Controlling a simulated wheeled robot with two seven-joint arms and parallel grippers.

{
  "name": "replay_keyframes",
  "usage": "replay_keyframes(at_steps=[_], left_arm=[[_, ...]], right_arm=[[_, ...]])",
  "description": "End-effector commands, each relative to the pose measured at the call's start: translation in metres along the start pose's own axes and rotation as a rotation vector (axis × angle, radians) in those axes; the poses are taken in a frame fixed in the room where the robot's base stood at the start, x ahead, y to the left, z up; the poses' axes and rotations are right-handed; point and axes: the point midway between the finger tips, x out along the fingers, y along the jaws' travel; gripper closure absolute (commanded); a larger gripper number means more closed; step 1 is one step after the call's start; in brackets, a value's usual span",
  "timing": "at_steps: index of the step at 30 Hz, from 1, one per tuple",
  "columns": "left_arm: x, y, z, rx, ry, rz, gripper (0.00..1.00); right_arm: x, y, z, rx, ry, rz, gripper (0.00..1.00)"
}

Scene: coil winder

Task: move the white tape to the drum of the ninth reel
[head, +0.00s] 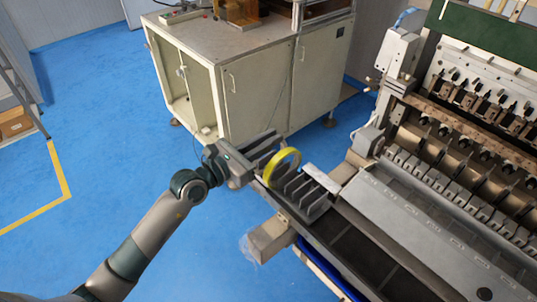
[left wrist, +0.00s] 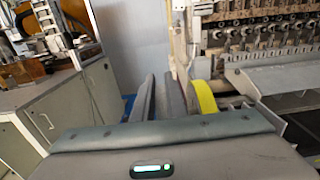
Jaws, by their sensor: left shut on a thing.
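My left gripper (head: 272,148) reaches over the far left end of a slotted grey rack (head: 314,208). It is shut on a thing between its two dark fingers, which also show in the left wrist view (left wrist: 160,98). The held thing is almost wholly hidden by the fingers; I take it to be the white tape, which I make out nowhere else. A yellow tape ring (head: 296,161) stands upright in the rack, just right of the fingers; it also shows in the left wrist view (left wrist: 206,97). My right gripper is out of view. I cannot tell which reel is the ninth.
The coil winder (head: 440,130) fills the right side, with a row of reels along it and a long grey cover (head: 430,235) in front. A pale cabinet (head: 262,90) stands behind my left gripper. The blue floor (head: 110,120) on the left is mostly clear.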

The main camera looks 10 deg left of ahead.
Motion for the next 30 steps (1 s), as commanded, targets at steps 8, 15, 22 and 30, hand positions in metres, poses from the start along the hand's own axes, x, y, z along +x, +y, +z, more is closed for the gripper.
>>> replay_keyframes(at_steps=[8, 15, 22, 30], left_arm=[[0.0, 0.0, 0.005, 0.0, 0.0, 0.0, 1.0], [0.0, 0.0, 0.018, 0.0, 0.0, 0.0, 1.0], [0.0, 0.0, 0.029, 0.0, -0.001, 0.0, 1.0], [0.0, 0.0, 0.042, -0.001, 0.0, 0.0, 1.0]], right_arm=[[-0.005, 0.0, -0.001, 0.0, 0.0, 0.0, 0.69], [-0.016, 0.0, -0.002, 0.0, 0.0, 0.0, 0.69], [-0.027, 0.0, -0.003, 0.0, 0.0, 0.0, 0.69], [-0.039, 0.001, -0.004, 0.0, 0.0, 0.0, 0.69]])
